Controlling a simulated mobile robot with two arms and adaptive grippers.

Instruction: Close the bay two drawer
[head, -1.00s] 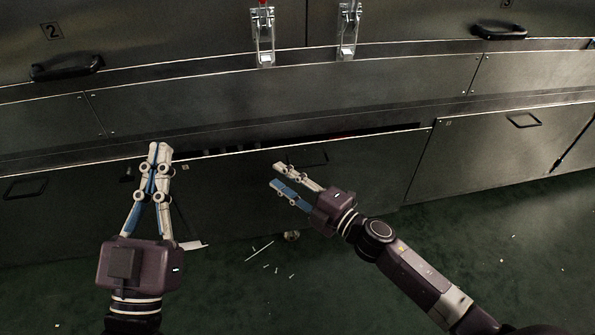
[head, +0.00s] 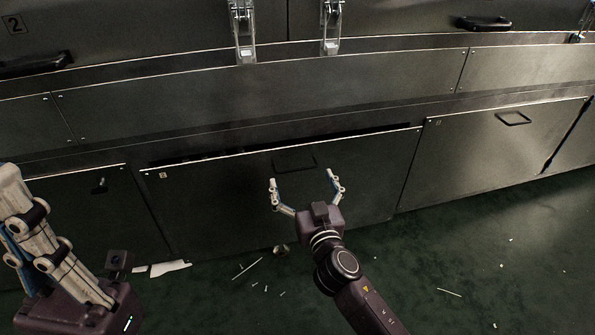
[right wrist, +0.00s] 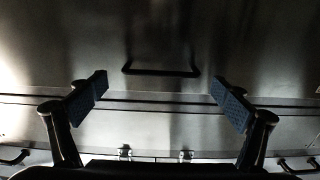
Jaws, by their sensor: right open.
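The middle lower drawer (head: 230,205) is a dark metal front with a thin dark gap along its top edge, so it stands slightly out. I take it as the bay two drawer; its small tag is unreadable. Its handle (head: 294,163) is a dark loop near the top edge and also shows in the right wrist view (right wrist: 160,72). My right gripper (head: 303,178) is open and empty in front of the drawer, with its fingers spread around the handle's width. Whether they touch the front is unclear. My left gripper (head: 12,185) is at the left edge, partly cut off.
The panel with the number 2 (head: 14,25) is at upper left. Two metal latches (head: 244,30) hang above. Another lower front with a handle (head: 513,118) is at right.

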